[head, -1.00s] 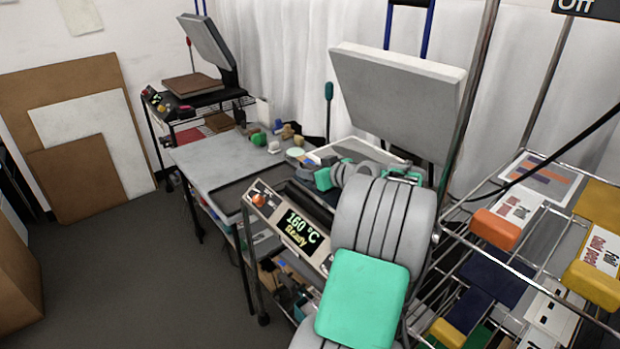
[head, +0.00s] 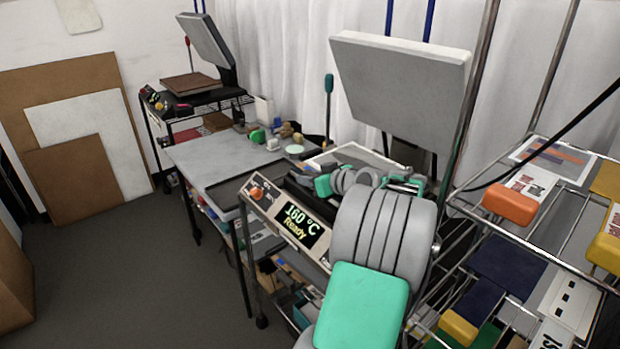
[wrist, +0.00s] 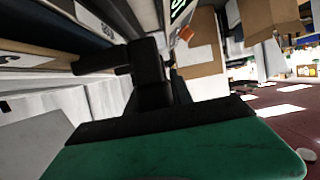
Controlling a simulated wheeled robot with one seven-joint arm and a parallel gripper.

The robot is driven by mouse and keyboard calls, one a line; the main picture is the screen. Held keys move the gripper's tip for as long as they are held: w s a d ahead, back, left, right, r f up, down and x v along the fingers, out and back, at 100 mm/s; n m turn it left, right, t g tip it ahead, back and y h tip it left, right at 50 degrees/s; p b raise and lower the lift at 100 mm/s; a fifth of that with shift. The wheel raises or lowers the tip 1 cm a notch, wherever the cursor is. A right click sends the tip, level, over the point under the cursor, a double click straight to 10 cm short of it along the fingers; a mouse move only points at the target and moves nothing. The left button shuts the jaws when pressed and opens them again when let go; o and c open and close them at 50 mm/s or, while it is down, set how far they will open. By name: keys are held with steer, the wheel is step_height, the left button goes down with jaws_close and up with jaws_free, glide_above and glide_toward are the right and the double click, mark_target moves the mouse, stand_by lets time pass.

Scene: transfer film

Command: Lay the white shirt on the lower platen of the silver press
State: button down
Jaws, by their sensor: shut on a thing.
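The silver press (head: 290,220) stands in the centre of the head view, its display reading 160 °C Ready. Its grey upper platen (head: 398,88) is swung up and open. My arm covers most of the lower platen area. My gripper (wrist: 150,62) shows black fingers in the wrist view, pointing along the press front, with the display at the top edge. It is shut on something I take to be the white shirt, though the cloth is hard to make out. A pale flat surface shows behind my wrist in the head view; I cannot tell whether it is shirt or platen.
A grey table (head: 215,155) with small items stands left of the press. A second, darker press (head: 205,50) is open behind it. A wire rack (head: 540,235) with prints and coloured blocks is close on the right. Boards (head: 75,150) lean on the left wall; the floor before them is clear.

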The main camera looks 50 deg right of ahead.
steer(key=shift+f+b, duration=0.5)
steer(key=shift+f, duration=0.05)
stand_by(0.4)
steer(key=c, duration=1)
jaws_free()
steer(key=shift+c, duration=0.2)
steer(key=shift+f, duration=0.15)
